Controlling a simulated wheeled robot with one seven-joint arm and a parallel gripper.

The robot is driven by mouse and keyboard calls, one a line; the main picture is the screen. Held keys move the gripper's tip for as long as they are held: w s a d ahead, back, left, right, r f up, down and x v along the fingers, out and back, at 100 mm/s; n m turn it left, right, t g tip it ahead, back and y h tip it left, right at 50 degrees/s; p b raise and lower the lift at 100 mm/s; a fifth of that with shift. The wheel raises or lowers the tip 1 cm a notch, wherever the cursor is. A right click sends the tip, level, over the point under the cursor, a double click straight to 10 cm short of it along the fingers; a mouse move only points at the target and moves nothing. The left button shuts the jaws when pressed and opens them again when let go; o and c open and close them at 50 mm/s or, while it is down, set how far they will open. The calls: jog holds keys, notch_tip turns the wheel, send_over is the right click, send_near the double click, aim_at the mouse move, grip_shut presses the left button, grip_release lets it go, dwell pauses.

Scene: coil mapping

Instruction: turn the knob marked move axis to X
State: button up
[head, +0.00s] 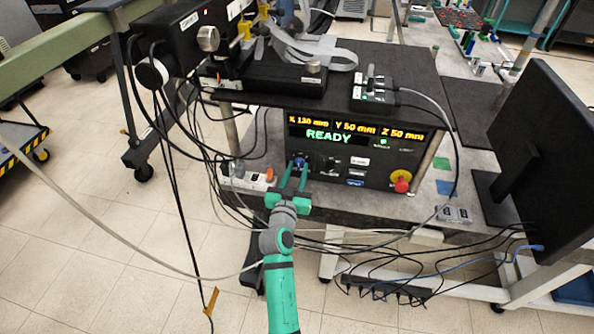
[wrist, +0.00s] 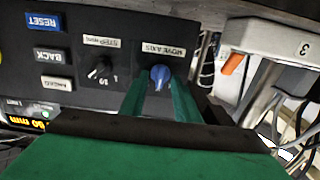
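The blue move axis knob (head: 299,161) is on the left of the black control panel's front (head: 330,168). In the wrist view, which shows the panel upside down, the blue knob (wrist: 159,77) sits by the white MOVE AXIS label (wrist: 163,49). My green gripper (head: 294,178) is in front of the knob. In the wrist view my gripper (wrist: 159,88) has its two fingers apart, one on each side of the knob, with visible gaps. The knob's pointer direction and axis letters are too small to read. The display reads READY, with X, Y and Z values.
A black STEP knob (wrist: 100,69) is beside the blue knob. RESET, BACK and another button (wrist: 57,82) form a column farther off. A red-and-yellow stop button (head: 401,181) is at the panel's right. A white power strip (head: 248,177) and loose cables lie left of my gripper.

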grip_shut()
jog(key=shift+n, duration=0.3)
jog(key=n, duration=0.3)
jog(key=shift+a+n, duration=0.1)
jog(key=shift+n, duration=0.2)
jog(key=shift+f+n, duration=0.1)
jog(key=shift+n, duration=2.2)
jog(key=shift+a, duration=0.1)
grip_release()
jog(key=shift+s, duration=0.1)
